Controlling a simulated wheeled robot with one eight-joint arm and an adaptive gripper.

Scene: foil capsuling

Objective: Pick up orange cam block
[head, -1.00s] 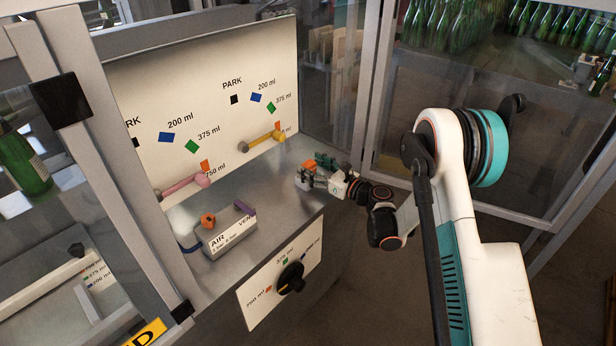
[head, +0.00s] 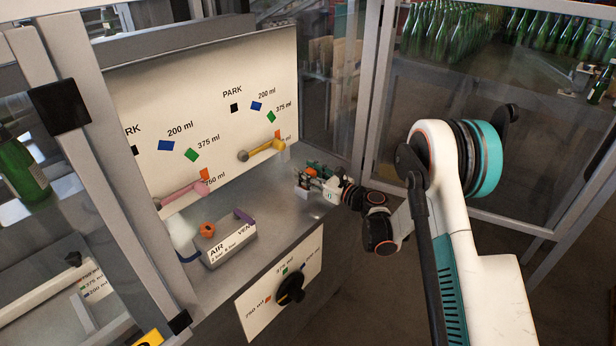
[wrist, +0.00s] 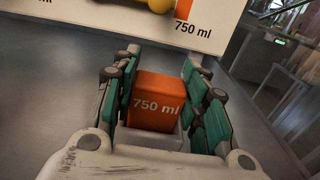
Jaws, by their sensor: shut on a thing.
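The orange cam block (wrist: 156,104), marked 750 ml, sits between the fingers of my gripper (wrist: 163,108) in the wrist view. The teal finger pads are closed on its two sides. A pale grey piece shows at its lower edge. In the head view the block (head: 311,171) is a small orange patch at my gripper (head: 310,182), over the right part of the grey bench. I cannot tell whether the block touches the bench.
A white panel (head: 215,115) with coloured marks stands behind, with a yellow lever (head: 262,150) and a pink lever (head: 184,194). An AIR/VENT box (head: 229,246) with an orange knob (head: 207,230) is to the left. A black dial (head: 290,289) is on the front.

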